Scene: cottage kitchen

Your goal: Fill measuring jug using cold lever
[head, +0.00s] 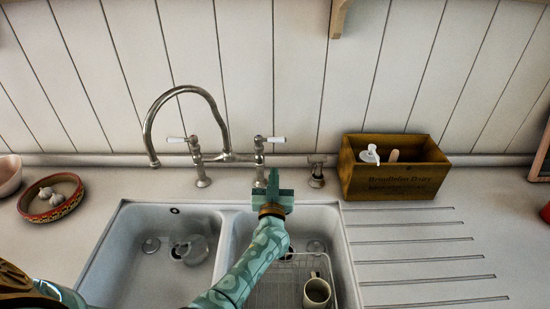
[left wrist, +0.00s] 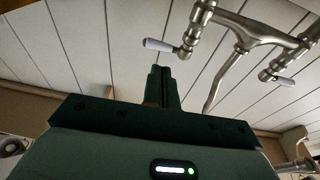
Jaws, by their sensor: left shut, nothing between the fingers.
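The metal bridge tap (head: 228,157) stands behind the sink, its curved spout pointing left over the left basin. It has a left white-handled lever (head: 178,139) and a right white-handled lever (head: 277,139); no hot or cold marking is readable. No water shows at the spout. A clear measuring jug (head: 192,249) is in the left basin; its exact pose is hard to tell. My left gripper (head: 273,178) is shut and empty, just in front of and below the right lever. In the left wrist view its fingers (left wrist: 160,85) sit just below that lever's handle (left wrist: 160,45). My right gripper is out of view.
A wire rack (head: 280,285) and a mug (head: 317,290) are in the right basin. A wooden box (head: 395,181) with bottles stands right of the tap, behind the grooved drainer. A patterned bowl with garlic (head: 50,213) is at the left. The counter between bowl and sink is clear.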

